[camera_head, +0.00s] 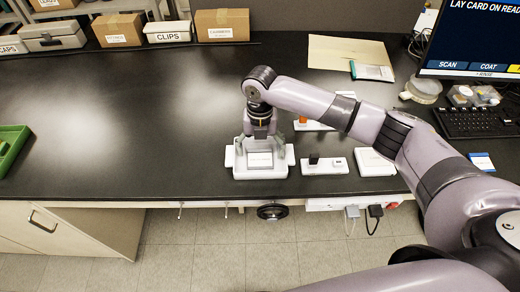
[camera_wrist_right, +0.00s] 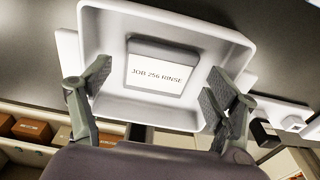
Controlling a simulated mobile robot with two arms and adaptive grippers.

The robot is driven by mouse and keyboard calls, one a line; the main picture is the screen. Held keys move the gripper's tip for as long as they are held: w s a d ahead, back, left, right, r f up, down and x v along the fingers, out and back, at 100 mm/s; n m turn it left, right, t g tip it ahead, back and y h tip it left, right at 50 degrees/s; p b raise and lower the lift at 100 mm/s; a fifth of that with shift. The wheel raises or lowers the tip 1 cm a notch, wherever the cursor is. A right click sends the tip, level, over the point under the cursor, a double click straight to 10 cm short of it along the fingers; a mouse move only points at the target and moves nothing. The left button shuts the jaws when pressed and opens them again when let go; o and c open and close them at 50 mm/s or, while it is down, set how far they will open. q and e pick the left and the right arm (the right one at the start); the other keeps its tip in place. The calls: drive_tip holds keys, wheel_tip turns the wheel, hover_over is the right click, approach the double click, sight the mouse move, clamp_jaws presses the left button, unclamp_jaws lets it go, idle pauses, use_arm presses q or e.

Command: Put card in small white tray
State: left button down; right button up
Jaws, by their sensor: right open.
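The white card (camera_wrist_right: 157,72), printed "JOB 256 RINSE", lies in the small white tray (camera_wrist_right: 215,32) in the right wrist view. The card (camera_head: 260,160) also shows in the head view, inside the tray (camera_head: 260,174) near the front edge of the table. My right gripper (camera_head: 261,146) is directly above the tray, pointing down. Its fingers are spread apart, one on each side of the card, with gaps between them and it. The gripper holds nothing. My left gripper is out of view.
A white base with a dark block (camera_head: 314,159) and a white box (camera_head: 373,162) stand right of the tray. A blue-edged card (camera_head: 482,162) lies farther right. A monitor (camera_head: 470,40) and keyboard (camera_head: 478,122) are at the right. A green bin (camera_head: 12,143) is far left; the table between is clear.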

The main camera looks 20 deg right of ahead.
sight(260, 153)
wheel_tip(260, 153, up, 12)
drive_tip(key=w+b, duration=0.1)
drive_tip(key=b, duration=0.2)
drive_tip(key=shift+f, duration=0.15)
drive_tip(key=shift+d, duration=0.1)
